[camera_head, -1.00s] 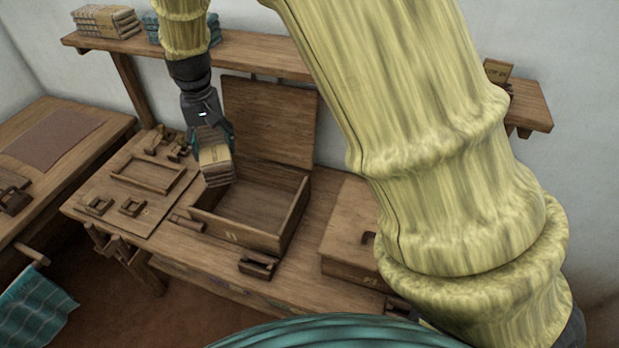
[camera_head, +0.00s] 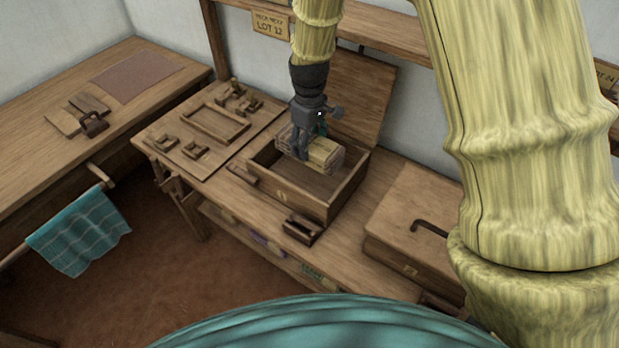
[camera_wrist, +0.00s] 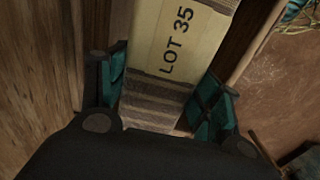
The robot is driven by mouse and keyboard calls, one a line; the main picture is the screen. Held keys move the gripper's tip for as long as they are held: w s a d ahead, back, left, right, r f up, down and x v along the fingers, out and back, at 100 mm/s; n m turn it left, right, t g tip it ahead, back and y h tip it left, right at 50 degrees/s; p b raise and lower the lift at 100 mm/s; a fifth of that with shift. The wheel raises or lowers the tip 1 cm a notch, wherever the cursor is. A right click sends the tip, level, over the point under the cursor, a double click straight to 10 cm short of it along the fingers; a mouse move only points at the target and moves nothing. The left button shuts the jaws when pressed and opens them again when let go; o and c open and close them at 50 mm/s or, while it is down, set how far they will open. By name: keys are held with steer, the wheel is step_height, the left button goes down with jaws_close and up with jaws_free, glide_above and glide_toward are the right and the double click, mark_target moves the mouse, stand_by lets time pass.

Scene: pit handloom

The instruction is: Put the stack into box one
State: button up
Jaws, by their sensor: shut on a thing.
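My gripper (camera_head: 304,148) points down at the open wooden box (camera_head: 288,199) on the bench. It is shut on the stack (camera_head: 325,153), a folded striped bundle with a pale paper band. The stack is at the box's mouth, its lower part inside the walls; whether it touches the floor of the box I cannot tell. In the wrist view the stack (camera_wrist: 189,40) lies between the two teal-padded fingers (camera_wrist: 160,95), and its band reads "LOT 35". The box's lid (camera_head: 358,95) stands open behind it. The mark on the box's front is too small to read surely.
A closed wooden box (camera_head: 412,225) with a dark hook-like handle stands to the right. A small wooden block tool (camera_head: 302,228) lies before the open box. A board with a frame (camera_head: 216,124) and small parts is at left. The shelf (camera_head: 375,22) runs above.

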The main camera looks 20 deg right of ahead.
steer(key=shift+f+p, duration=1.1)
steer(key=shift+f, duration=3.85)
steer(key=shift+f, duration=0.15)
steer(key=o, duration=1.1)
steer(key=shift+r, duration=0.2)
steer(key=shift+r+b, duration=1.45)
steer(key=shift+r, duration=4.5)
